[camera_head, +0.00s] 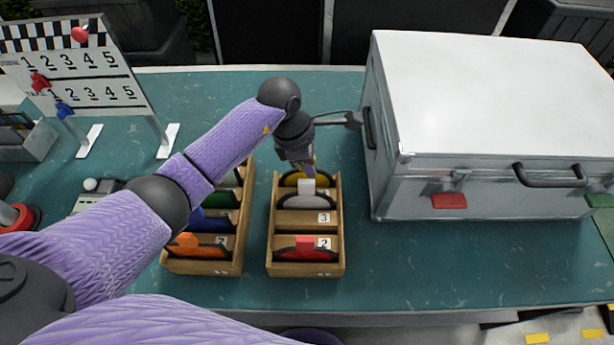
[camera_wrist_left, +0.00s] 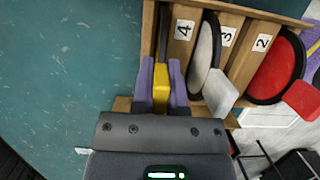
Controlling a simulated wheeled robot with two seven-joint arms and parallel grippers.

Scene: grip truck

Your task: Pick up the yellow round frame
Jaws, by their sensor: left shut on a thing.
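The yellow round frame (camera_head: 294,179) stands in the rear slot of the right wooden rack (camera_head: 339,230) in the head view. My left gripper (camera_head: 305,171) reaches down over it from behind. In the left wrist view the two purple fingers of my left gripper (camera_wrist_left: 160,85) are shut on the frame's yellow tab (camera_wrist_left: 161,88), beside the label 4. Most of the yellow disc is hidden by the gripper and the rack. My right gripper is not in view.
A white round frame (camera_head: 306,202) and a red round frame (camera_head: 304,250) stand in the same rack. A second rack (camera_head: 235,262) with orange, blue and green frames is to the left. A big white case (camera_head: 490,110) stands to the right. A number board (camera_head: 80,75) is at the back left.

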